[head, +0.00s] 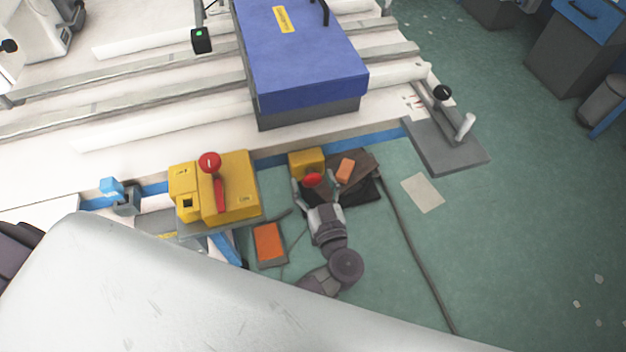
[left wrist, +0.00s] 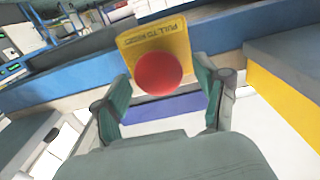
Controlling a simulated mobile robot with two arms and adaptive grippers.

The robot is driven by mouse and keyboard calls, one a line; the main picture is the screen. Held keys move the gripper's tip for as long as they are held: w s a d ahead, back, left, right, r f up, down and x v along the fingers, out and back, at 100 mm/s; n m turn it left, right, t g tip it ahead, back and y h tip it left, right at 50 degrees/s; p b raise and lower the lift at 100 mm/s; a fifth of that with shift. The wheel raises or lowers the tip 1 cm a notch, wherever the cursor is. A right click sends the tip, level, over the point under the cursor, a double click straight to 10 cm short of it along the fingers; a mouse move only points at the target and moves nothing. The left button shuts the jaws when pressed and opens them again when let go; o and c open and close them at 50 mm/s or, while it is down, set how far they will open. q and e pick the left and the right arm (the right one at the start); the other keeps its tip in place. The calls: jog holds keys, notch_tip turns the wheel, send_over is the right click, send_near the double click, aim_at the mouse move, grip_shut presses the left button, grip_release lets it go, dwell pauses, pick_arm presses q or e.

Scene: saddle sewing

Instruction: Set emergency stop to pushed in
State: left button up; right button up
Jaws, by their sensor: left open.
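The emergency stop is a round red button (head: 313,180) on a small yellow box (head: 303,160) at the table's front edge. My left gripper (head: 313,188) is open in front of it, its fingers spread to either side of the button. In the left wrist view, the red button (left wrist: 158,74) sits in front of a yellow plate (left wrist: 180,40) lettered "PULL TO RESET". It appears between the two fingers of my left gripper (left wrist: 165,88). I cannot tell whether a finger touches it or how far the button is pressed. My right gripper is not in view.
A larger yellow box (head: 240,185) with a red-knobbed lever (head: 212,170) stands to the left. A blue case (head: 300,55) lies behind. Green floor is open to the right.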

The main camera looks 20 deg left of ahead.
pick_arm(q)
jog(key=v, duration=0.7)
jog(key=shift+s+d, duration=0.1)
notch_tip(320, 180, down, 17)
jog(key=s+d+m+h, duration=0.1)
jog(key=d+m+h, duration=0.2)
jog(key=m+h, duration=0.65)
jog(key=s+a+f+g+h, duration=0.25)
jog(key=s+f, duration=0.25)
jog(key=f, duration=0.3)
jog(key=s+a+f+g+h, duration=0.1)
jog(key=s+a+f+g, duration=0.15)
jog(key=s+f, duration=0.4)
jog(key=s+a+f+g+y, duration=0.1)
jog(key=s+a+f+g, duration=0.3)
jog(key=s, duration=0.5)
jog(key=s+a+f+g+y, duration=0.2)
jog(key=s+a+f+g, duration=0.3)
jog(key=s, duration=0.5)
jog(key=a+f, duration=0.2)
jog(key=a, duration=0.1)
jog(key=shift+a, duration=0.2)
